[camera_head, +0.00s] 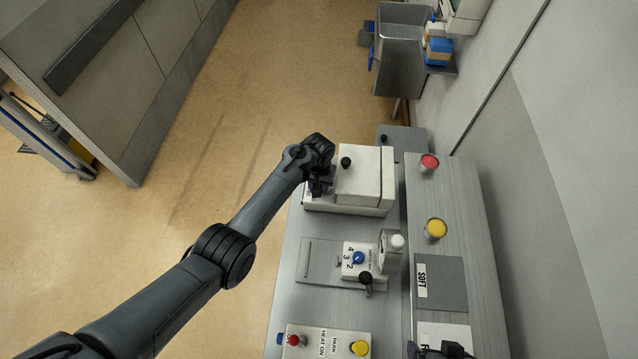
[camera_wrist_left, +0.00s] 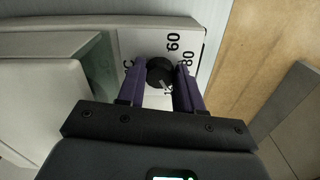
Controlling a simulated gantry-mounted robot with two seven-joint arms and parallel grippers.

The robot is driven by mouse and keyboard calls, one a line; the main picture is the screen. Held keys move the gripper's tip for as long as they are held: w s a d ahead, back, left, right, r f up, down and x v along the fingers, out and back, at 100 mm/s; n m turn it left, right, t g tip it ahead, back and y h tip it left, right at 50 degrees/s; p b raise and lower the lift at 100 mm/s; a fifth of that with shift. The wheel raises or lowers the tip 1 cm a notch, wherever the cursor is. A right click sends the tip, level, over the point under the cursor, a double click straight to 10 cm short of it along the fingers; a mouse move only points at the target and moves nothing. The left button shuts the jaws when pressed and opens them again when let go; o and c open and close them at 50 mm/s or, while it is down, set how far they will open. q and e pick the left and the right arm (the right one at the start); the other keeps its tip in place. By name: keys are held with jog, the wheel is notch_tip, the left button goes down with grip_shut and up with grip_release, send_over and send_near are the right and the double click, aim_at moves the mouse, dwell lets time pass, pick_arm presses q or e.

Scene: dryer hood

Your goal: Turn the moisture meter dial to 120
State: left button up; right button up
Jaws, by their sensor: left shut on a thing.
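The moisture meter is a white box (camera_head: 366,176) with a black knob on top, near the far end of the grey bench in the head view. In the left wrist view its white dial plate (camera_wrist_left: 145,42) shows 60 and 80; other markings are partly covered. The round black dial (camera_wrist_left: 160,72) sits between the fingers of my left gripper (camera_wrist_left: 163,88), which is shut on it. A small light mark shows at the dial's lower right; its exact reading is unclear. In the head view my left gripper (camera_head: 320,184) is at the box's left side and hides the dial.
A smaller unit with a blue knob (camera_head: 358,258) and a black-knobbed lever stands nearer on the bench. Red (camera_head: 429,162) and yellow (camera_head: 436,229) buttons sit on the right panel. A dark shape at the bottom edge may be my right gripper. Open floor lies left.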

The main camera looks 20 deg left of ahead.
pick_arm(q)
jog(key=shift+m, duration=0.6)
jog(key=o, duration=1)
jog(key=shift+o, duration=0.2)
jog(key=shift+r, duration=0.1)
jog(key=shift+r, duration=0.25)
notch_tip(320, 180, up, 10)
jog(key=p, duration=0.1)
jog(key=shift+p, duration=0.35)
